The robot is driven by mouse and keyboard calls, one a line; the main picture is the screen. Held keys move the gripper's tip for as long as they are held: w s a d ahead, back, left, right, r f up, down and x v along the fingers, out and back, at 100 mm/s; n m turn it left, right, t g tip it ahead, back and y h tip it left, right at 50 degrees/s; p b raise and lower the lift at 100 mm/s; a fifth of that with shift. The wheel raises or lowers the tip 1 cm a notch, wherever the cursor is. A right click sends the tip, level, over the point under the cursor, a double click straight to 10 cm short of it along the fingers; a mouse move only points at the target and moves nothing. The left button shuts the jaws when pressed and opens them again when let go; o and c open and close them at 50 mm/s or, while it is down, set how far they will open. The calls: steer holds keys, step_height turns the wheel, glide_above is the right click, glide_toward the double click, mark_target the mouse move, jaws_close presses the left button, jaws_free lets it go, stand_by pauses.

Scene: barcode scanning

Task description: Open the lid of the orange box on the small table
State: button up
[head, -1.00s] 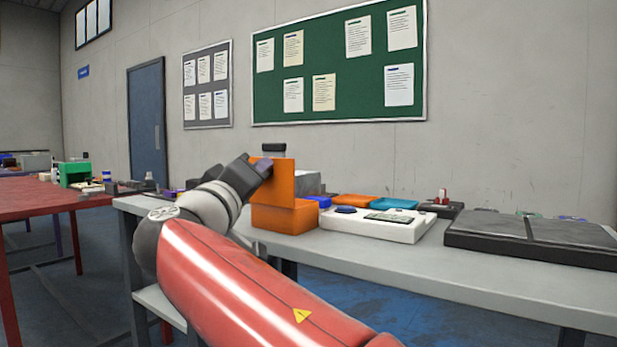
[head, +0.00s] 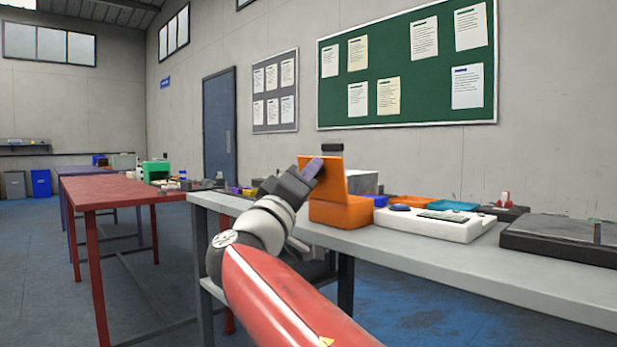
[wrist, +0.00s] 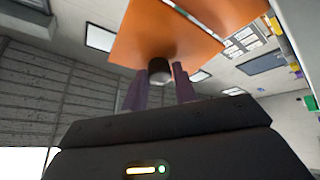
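The orange box (head: 340,212) sits near the left end of the grey table. Its orange lid (head: 328,176) stands raised above the box body, tilted. My gripper (head: 313,168) is at the left side of the lid, its purple finger overlapping the lid in the head view; I cannot tell if they touch. In the wrist view the fingers of my gripper (wrist: 159,92) are apart, with a dark round piece (wrist: 159,70) showing between them. The orange lid (wrist: 170,30) fills the top of that view. The far side of the lid is hidden.
A white device (head: 440,224), an orange tray (head: 411,202), a teal tray (head: 453,206) and a dark flat unit (head: 565,238) occupy the table to the right. A red table (head: 120,190) stands at left, with open floor around it.

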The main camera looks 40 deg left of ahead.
steer(key=o, duration=0.4)
steer(key=b+v, duration=0.2)
steer(key=v, duration=0.6)
steer(key=shift+w, duration=0.1)
stand_by(0.4)
